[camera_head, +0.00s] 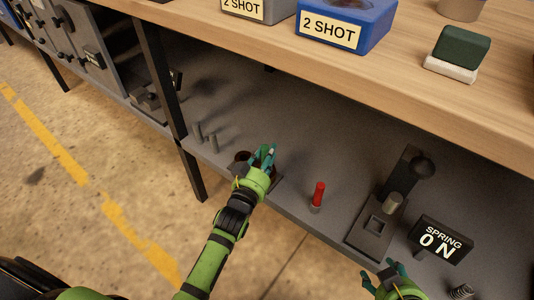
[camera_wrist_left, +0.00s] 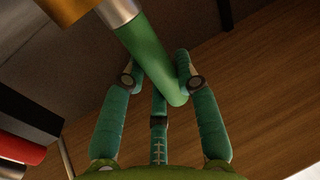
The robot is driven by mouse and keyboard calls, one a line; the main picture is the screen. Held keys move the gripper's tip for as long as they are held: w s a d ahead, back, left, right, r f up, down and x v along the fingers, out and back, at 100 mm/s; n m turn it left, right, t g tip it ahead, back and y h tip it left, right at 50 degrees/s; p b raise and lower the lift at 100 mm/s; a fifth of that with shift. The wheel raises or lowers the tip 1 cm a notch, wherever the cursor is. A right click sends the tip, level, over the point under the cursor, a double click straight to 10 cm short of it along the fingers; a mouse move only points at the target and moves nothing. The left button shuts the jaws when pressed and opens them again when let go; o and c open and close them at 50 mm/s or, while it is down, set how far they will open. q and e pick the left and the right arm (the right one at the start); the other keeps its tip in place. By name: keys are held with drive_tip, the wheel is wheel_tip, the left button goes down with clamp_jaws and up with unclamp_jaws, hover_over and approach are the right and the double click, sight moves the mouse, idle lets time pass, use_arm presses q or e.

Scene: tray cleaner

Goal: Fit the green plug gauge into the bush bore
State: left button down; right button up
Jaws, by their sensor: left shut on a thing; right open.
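My left gripper (camera_head: 264,158) is over the lower shelf and is shut on the green plug gauge. In the left wrist view, the gauge's green handle (camera_wrist_left: 150,60) lies slanted between the fingers (camera_wrist_left: 156,82), with its silver end (camera_wrist_left: 118,12) pointing to the top edge. A brass-coloured part (camera_wrist_left: 65,10), probably the bush, is beside the silver end. I cannot tell whether the silver end is in the bore. In the head view, a brown round part (camera_head: 241,156) is partly hidden by the hand. My right gripper (camera_head: 388,278) is open and empty at the bottom edge.
A red-handled gauge (camera_head: 318,194) stands on the shelf (camera_head: 290,150) to the right. A fixture with a lever (camera_head: 375,225) and a SPRING sign (camera_head: 440,240) are further right. Two grey pins (camera_head: 205,138) stand left. The wooden bench top (camera_head: 400,85) overhangs the shelf.

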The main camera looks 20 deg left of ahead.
use_arm(q)
drive_tip(key=shift+f+b, duration=0.55)
drive_tip(key=shift+f, duration=0.3)
drive_tip(key=c, duration=0.9)
unclamp_jaws()
drive_tip(key=shift+o, duration=0.2)
drive_tip(key=s+a, duration=0.1)
drive_tip(key=s, duration=1.1)
